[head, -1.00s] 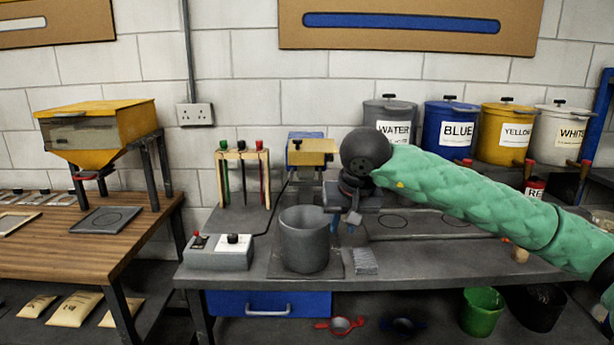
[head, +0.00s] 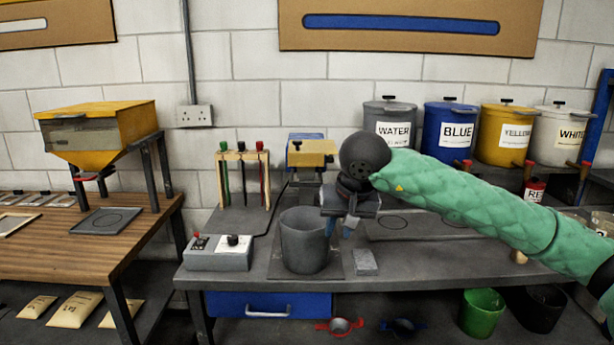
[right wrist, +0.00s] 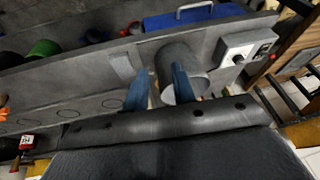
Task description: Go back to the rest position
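My right gripper (head: 340,228) is above the grey bench, just right of and behind the grey pot (head: 304,240). Its two blue fingers stand apart with nothing seen held between them. In the right wrist view the open fingers (right wrist: 160,88) show in front of the bench, with the pot (right wrist: 176,60) beyond them and close to the right finger. The pot stands upright on a dark plate on the bench. I cannot tell whether a finger touches the pot. My left gripper is in neither view.
A control box (head: 219,252) sits left of the pot and a small grey block (head: 366,262) right of it. A rack (head: 243,178) of coloured tools and a yellow machine (head: 312,152) stand behind. Labelled buckets (head: 450,130) line the back right. A blue drawer (head: 268,303) is below.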

